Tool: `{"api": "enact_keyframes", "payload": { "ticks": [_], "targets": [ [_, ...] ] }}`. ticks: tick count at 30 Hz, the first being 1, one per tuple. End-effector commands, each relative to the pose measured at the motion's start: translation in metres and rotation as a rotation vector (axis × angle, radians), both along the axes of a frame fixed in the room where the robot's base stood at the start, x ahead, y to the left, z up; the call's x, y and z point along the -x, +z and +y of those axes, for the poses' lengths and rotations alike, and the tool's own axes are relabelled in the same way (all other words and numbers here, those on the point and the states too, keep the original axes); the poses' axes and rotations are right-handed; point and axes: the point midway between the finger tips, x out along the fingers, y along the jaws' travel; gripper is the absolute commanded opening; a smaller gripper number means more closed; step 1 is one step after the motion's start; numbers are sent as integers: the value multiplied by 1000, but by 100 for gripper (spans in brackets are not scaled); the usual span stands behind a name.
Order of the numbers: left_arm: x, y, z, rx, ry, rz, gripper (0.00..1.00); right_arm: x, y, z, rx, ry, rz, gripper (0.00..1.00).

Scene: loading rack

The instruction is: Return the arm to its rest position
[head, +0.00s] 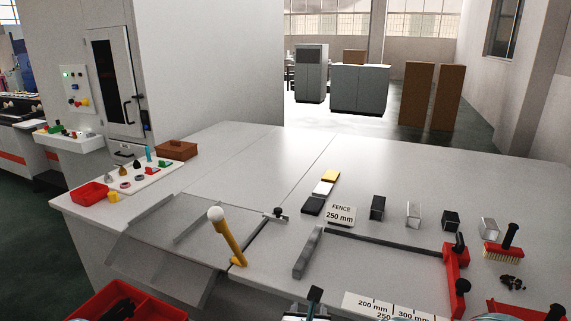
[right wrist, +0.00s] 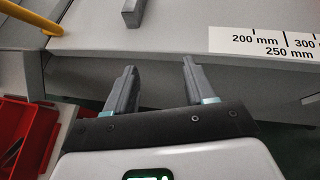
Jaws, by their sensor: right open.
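My right gripper (right wrist: 158,72) is open and empty in the right wrist view, its two grey fingers apart just off the front edge of the table (right wrist: 85,65). In the head view only a small part of the right gripper (head: 315,295) shows at the bottom edge, in front of the grey table (head: 240,150). A short grey bar (head: 307,253) lies beyond it on the table and also shows above the fingers in the right wrist view (right wrist: 133,10). I cannot make out my left gripper.
A yellow lever with a white knob (head: 226,238) stands left of the gripper. A red bin (head: 160,308) is at the lower left. A millimetre scale (head: 385,307) and a red stop (head: 455,268) are to the right.

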Motion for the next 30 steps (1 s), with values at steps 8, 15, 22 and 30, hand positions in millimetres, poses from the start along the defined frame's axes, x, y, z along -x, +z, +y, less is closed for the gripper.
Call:
{"api": "enact_keyframes", "payload": {
  "ticks": [8, 15, 22, 30],
  "targets": [
    [0, 0, 0, 0, 0, 0, 59, 19, -100, -89, 124, -15, 212, 54],
    [0, 0, 0, 0, 0, 0, 59, 132, -236, -133, 570, 719, 625, 54],
    [0, 0, 0, 0, 0, 0, 59, 237, -271, -95, 969, 1732, 498, 54],
    [0, 0, 0, 0, 0, 0, 59, 282, -265, -68, 1389, 2423, -37, 54]
  ]
}}
